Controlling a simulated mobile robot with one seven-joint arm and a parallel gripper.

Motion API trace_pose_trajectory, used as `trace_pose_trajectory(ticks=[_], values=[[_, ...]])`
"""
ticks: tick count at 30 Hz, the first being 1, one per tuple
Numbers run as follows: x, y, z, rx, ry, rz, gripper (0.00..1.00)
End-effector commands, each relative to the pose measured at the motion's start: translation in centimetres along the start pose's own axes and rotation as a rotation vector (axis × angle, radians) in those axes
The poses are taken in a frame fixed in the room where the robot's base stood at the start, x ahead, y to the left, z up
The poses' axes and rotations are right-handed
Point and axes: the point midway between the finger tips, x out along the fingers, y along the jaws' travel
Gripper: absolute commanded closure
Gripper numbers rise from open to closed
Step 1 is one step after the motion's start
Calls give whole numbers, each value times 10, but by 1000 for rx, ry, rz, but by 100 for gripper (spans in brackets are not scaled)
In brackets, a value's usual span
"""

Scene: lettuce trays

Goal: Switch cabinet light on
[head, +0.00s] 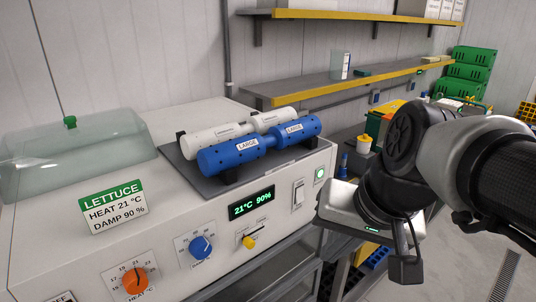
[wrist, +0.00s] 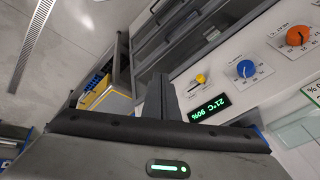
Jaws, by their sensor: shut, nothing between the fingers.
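The cabinet (head: 160,240) is a white box with controls on its front panel. A white rocker switch (head: 298,194) sits on the panel right of the green display (head: 251,202); which way it is set is too small to tell. A round fitting with a green centre (head: 320,173) is above and right of the switch. In the head view my gripper's body is just right of the switch, and its fingers are hidden. In the wrist view my gripper (wrist: 162,92) is shut and empty, left of the display (wrist: 209,106). The switch is not visible there.
An orange knob (head: 128,281), a blue knob (head: 200,247) and a yellow lever (head: 249,242) are on the same panel. Blue and white rollers (head: 230,156) lie on top, beside a clear cover (head: 75,145). Shelves (head: 345,80) and green crates (head: 470,68) are behind.

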Motion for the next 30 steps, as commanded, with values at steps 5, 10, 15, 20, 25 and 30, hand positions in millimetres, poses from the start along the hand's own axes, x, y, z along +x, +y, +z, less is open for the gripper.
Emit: trace_pose_trajectory(ticks=[5,10,15,20,25,30], values=[[56,4,-30,369,-92,-155,100],[71,17,-90,648,-93,-301,100],[45,35,-142,703,-2,-363,100],[40,39,-152,702,23,-372,100],[40,39,-151,700,23,-371,100],[44,38,-151,699,22,-371,100]])
